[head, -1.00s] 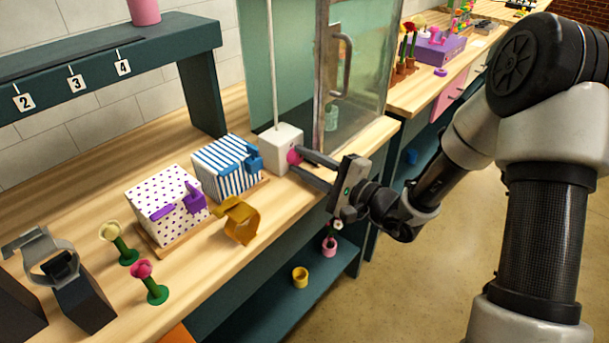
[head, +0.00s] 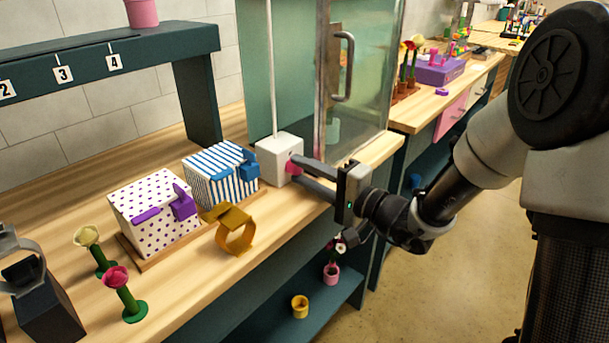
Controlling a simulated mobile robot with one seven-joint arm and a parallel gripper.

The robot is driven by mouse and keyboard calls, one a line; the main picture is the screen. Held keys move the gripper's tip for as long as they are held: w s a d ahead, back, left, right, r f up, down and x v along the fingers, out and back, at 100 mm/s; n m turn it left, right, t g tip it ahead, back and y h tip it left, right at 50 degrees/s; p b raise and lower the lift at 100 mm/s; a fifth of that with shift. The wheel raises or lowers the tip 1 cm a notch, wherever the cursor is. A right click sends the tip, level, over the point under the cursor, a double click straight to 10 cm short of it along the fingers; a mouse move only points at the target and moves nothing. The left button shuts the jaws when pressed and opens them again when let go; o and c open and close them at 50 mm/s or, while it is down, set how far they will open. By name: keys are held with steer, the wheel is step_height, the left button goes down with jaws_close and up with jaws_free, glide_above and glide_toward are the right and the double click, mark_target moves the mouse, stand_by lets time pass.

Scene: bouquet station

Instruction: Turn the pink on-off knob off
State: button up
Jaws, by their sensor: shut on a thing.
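The pink knob (head: 292,168) sits on the right-hand face of a small white box (head: 275,151) near the front edge of the wooden counter, beside a glass cabinet. My gripper (head: 301,170) reaches in from the right with its two dark fingers around the knob. It is shut on the knob, and the fingers partly hide it. The knob's exact turn angle is too small to tell.
A blue-striped box (head: 220,173) and a purple-dotted box (head: 152,212) stand left of the white box, with a mustard-coloured band (head: 235,230) in front. The glass cabinet (head: 360,80) with its handle rises just behind my gripper. Two flowers stand front left.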

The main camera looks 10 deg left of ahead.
steer(key=o, duration=1)
steer(key=shift+p, duration=0.3)
